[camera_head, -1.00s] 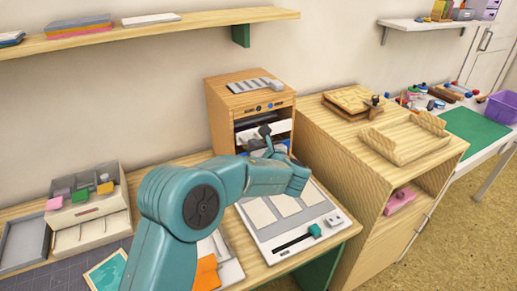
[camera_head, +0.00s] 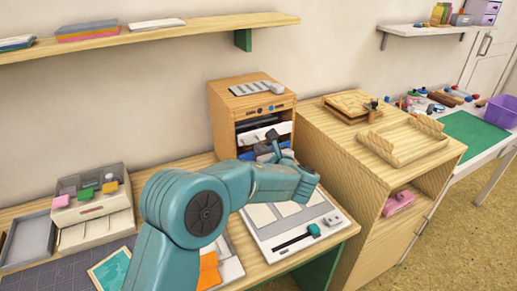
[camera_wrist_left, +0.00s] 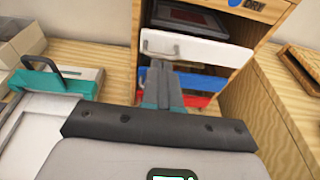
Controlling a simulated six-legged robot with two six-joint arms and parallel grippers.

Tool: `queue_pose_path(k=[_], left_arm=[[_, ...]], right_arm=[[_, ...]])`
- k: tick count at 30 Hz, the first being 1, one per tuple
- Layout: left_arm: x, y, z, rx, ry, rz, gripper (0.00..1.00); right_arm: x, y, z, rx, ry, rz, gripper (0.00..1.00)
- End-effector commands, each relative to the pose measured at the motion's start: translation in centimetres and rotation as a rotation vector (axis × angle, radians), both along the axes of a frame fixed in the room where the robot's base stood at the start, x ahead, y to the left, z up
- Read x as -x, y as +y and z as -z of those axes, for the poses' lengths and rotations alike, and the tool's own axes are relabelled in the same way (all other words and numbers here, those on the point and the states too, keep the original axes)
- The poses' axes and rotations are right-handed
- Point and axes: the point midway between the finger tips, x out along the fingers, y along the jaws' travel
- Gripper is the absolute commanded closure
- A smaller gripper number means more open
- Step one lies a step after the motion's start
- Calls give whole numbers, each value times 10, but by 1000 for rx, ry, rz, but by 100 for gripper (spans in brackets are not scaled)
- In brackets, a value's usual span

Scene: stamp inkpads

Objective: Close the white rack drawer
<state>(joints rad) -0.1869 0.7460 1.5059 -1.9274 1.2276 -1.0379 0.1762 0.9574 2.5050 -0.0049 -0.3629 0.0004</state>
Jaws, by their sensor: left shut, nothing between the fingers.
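The white rack drawer (camera_head: 279,129) is in the wooden rack (camera_head: 222,117) on the bench. In the left wrist view its white front (camera_wrist_left: 208,50) has a grey metal handle on its left half and seems to stand out a little from the rack. My left gripper (camera_head: 273,140) is shut and empty in front of the rack. In the left wrist view its fingertips (camera_wrist_left: 161,66) overlap the lower edge of the drawer front, just below the handle; I cannot tell whether they touch it. My right gripper is not in view.
Below the white drawer are blue (camera_wrist_left: 205,84) and red (camera_wrist_left: 198,99) fronts, partly hidden by my fingers. A dark tray (camera_wrist_left: 190,18) lies above it. A wooden cabinet (camera_head: 345,168) stands close on the right. A white board (camera_head: 318,222) lies below my forearm.

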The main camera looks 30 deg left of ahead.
Motion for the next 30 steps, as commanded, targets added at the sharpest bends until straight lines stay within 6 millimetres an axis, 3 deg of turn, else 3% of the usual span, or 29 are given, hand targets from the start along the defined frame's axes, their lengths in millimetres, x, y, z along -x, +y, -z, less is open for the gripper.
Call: queue_pose_path(k=[15,30], left_arm=[[52,-66,-19,0,3,4,100],[62,-77,-21,0,4,1,100]], right_arm=[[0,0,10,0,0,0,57],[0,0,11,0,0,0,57]])
